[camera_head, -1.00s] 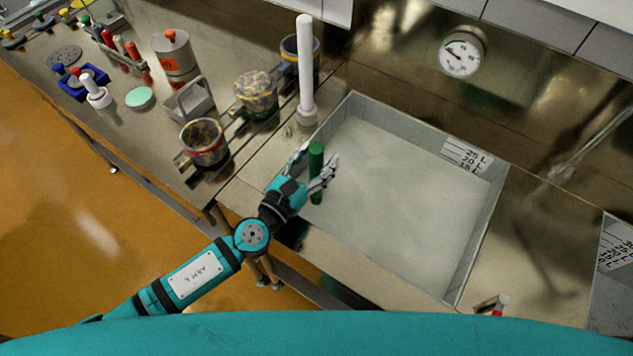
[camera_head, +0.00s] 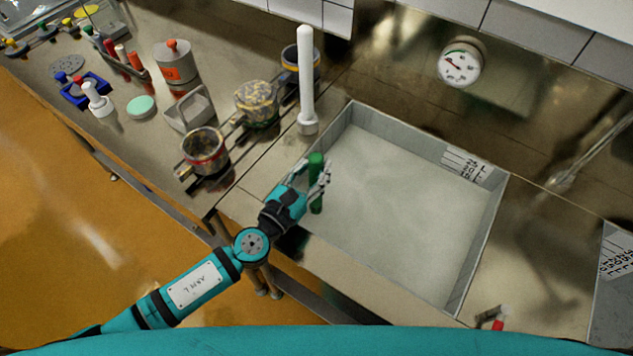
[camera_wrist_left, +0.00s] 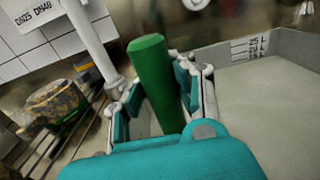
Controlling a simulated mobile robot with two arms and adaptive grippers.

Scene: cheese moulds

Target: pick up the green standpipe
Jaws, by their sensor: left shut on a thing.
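The green standpipe (camera_head: 316,192) stands nearly upright at the left side of the sink basin in the head view. My left gripper (camera_head: 315,178) has its fingers closed around it. In the left wrist view the green standpipe (camera_wrist_left: 155,75) rises between the two fingers of the gripper (camera_wrist_left: 158,95), tilted a little in the picture. Its lower end is hidden behind the gripper there, and I cannot tell whether it touches the basin floor. My right gripper is not in view.
The sink basin (camera_head: 503,200) has grey walls and a volume scale (camera_head: 465,165). A tall white standpipe (camera_head: 306,85) stands at its back left corner. Pots on rails (camera_head: 205,150) are to the left. A red-and-white item (camera_head: 498,318) lies at the front right.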

